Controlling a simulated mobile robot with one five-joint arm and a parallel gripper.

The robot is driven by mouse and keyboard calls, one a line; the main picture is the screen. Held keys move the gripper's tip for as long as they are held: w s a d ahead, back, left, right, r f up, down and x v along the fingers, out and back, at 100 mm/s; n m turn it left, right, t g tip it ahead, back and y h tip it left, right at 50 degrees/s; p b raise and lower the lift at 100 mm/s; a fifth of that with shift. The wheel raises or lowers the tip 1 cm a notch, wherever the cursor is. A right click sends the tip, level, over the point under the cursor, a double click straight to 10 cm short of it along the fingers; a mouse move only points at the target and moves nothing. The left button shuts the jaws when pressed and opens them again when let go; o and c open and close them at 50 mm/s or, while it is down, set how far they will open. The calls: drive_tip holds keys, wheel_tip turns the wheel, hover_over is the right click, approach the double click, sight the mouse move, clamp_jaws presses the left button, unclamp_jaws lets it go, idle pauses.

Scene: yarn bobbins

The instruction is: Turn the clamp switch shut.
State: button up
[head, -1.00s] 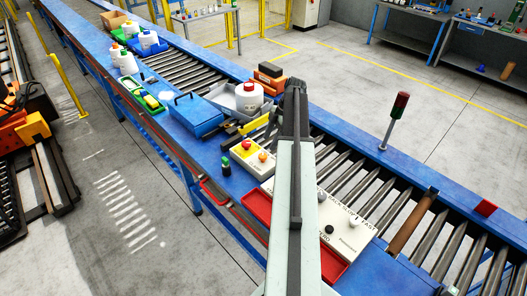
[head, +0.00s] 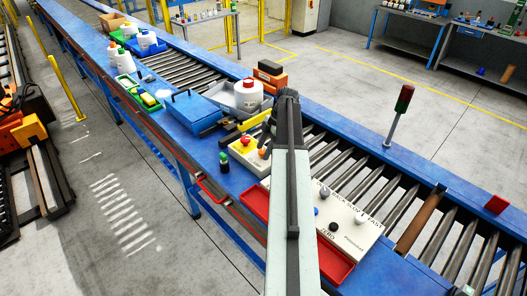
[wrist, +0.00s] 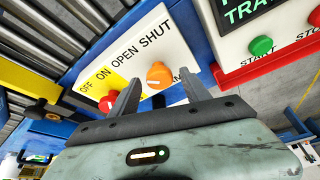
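The clamp switch appears to be the orange knob (wrist: 160,74) beside the words OPEN and SHUT on a white and yellow control panel (wrist: 152,38) in the wrist view. A small pale mark shows on its near side; which word it points to I cannot tell. My gripper (wrist: 162,72) is open, one finger on each side of the orange knob, with gaps visible. Whether the fingers reach down around it is unclear. A red knob (wrist: 107,103) by OFF and ON is left of the left finger. In the head view the panel (head: 241,160) sits left of my arm, which hides the gripper.
A second panel with a green button (wrist: 261,45) stands close on the right in the wrist view. In the head view, a green-and-black post (head: 223,162), a blue box (head: 196,112) and a red tray (head: 334,262) are nearby on the conveyor's edge.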

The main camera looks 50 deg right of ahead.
clamp_jaws()
